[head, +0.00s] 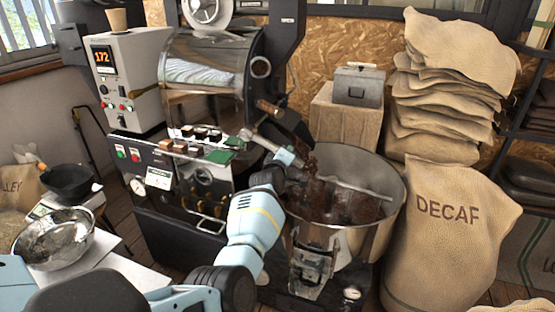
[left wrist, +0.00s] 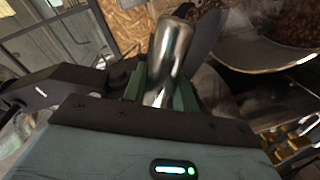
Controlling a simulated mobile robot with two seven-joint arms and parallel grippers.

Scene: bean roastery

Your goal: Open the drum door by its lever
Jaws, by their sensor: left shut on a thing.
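The roaster's drum (head: 205,65) is a shiny metal cylinder beside a cream control tower. The lever (head: 258,141) is a bright metal bar at the drum's front; it also shows in the left wrist view (left wrist: 170,50). My left gripper (head: 278,153) is shut on it, with the lever between the greenish fingers (left wrist: 165,90). Dark brown beans (head: 308,165) show in a stream just right of the gripper, above the round cooling pan (head: 392,192), and more lie in the pan. The drum door itself is mostly hidden behind my gripper and dark parts. My right gripper is out of view.
A wooden-handled piece (head: 269,108) sticks out just above the lever. Stacked sacks (head: 440,90) and a DECAF sack (head: 445,240) stand right of the pan. A metal bowl (head: 55,238) and dark pan (head: 66,182) are at left.

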